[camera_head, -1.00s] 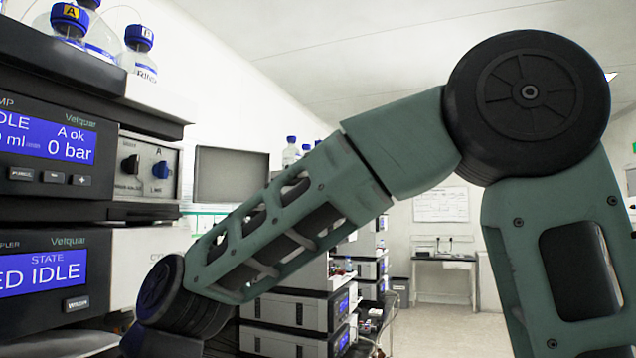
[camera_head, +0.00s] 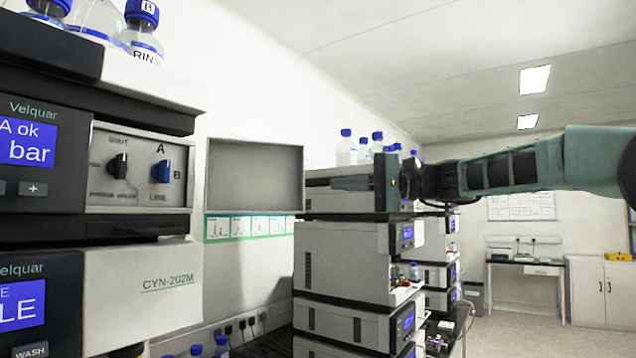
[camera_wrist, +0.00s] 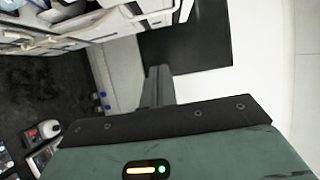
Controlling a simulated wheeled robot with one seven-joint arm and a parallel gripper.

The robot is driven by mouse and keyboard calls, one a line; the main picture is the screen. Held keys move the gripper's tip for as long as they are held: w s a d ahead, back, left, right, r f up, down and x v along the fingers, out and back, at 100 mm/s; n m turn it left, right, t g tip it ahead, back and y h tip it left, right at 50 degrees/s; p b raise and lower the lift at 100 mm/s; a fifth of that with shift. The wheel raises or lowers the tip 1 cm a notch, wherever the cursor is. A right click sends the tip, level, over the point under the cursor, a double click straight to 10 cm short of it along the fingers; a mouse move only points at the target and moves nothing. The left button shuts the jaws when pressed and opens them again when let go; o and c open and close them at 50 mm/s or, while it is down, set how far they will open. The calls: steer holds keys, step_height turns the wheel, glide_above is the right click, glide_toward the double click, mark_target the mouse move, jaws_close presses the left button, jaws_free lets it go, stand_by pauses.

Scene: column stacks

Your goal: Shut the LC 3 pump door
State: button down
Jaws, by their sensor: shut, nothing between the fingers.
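No "LC 3" label is legible, so I cannot tell which stack is LC 3. The near stack at left has a pump module with a blue display (camera_head: 28,147) and an exposed valve panel (camera_head: 138,172) with a black and a blue knob. A second stack (camera_head: 345,255) of grey modules stands farther back, its blue displays facing right. My gripper (camera_head: 345,184) reaches in from the right, in front of the second stack's upper part. In the wrist view its fingers (camera_wrist: 158,84) are together and empty.
Blue-capped bottles (camera_head: 139,28) stand on the near stack, and more bottles (camera_head: 363,148) on the second. A dark-framed grey panel (camera_head: 255,176) is between the stacks. A desk (camera_head: 525,285) and white cabinet (camera_head: 598,290) are at the back right, with open floor before them.

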mark_target(301, 181)
steer(key=p+x, duration=0.6)
steer(key=x, duration=0.4)
steer(key=shift+s+d+p, duration=0.2)
steer(key=shift+s+p, duration=0.1)
steer(key=shift+s, duration=1.75)
steer(key=shift+s+d+b, duration=0.1)
steer(key=shift+b, duration=0.25)
steer(key=shift+s+d+f+t+b, duration=0.1)
steer(key=shift+s+t+b, duration=0.15)
steer(key=shift+b, duration=0.45)
steer(key=shift+s+d+m+b, duration=0.1)
steer(key=shift+m+b, duration=0.2)
steer(key=shift+b, duration=0.15)
steer(key=shift+t, duration=0.35)
